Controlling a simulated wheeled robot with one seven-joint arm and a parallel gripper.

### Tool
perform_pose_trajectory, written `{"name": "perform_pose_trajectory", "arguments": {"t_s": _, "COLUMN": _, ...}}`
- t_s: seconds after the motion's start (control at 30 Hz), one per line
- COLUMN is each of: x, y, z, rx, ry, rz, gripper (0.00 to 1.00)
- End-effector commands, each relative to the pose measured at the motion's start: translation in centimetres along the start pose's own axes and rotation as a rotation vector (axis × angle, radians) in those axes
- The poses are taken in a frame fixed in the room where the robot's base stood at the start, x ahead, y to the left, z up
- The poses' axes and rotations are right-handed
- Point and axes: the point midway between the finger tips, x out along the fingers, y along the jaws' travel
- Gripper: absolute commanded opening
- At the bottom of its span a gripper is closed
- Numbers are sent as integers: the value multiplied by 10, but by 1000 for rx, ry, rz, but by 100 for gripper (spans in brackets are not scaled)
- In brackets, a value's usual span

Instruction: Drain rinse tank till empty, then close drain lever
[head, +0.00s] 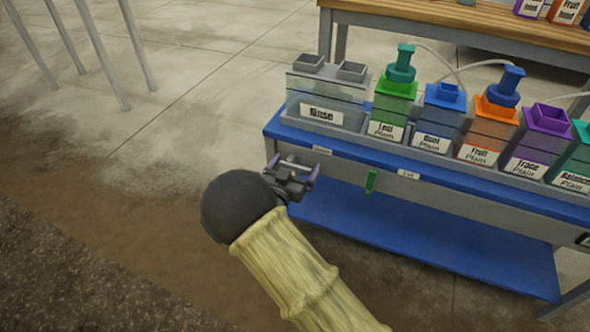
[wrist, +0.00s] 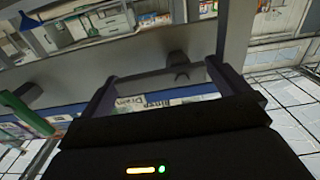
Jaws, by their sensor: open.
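The rinse tank (head: 322,92) is a translucent box labelled "Rinse" at the left end of the blue-topped bench. I cannot tell its liquid level. My gripper (head: 293,167) is open and empty, at the front left of the bench below the tank. In the wrist view, a label reading like "Rinse Drain" (wrist: 165,100) shows between the fingers. A dark stub (wrist: 181,66) also shows between them, on the grey surface; it could be the drain lever, but its position is unclear. The fingers do not visibly grip it.
A green lever (head: 371,181) hangs on the bench front to the right, beside a small label (head: 408,174). Several coloured containers, including a green one (head: 391,109), line the bench top. The blue lower shelf (head: 430,240) is bare. Open floor (head: 150,120) lies left.

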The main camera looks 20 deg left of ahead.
Motion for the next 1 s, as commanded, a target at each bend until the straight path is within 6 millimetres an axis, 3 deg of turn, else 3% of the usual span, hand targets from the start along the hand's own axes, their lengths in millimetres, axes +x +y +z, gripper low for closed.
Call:
{"name": "perform_pose_trajectory", "arguments": {"t_s": 0.27, "x": 2, "y": 0, "z": -1, "rx": 0, "ry": 0, "rz": -1, "gripper": 100}}
{"name": "perform_pose_trajectory", "arguments": {"t_s": 0.57, "x": 1, "y": -1, "z": 0, "rx": -1, "ry": 0, "rz": -1, "gripper": 45}}
{"name": "perform_pose_trajectory", "arguments": {"t_s": 1.0, "x": -4, "y": -8, "z": -4, "rx": -59, "ry": 0, "rz": -14, "gripper": 44}}
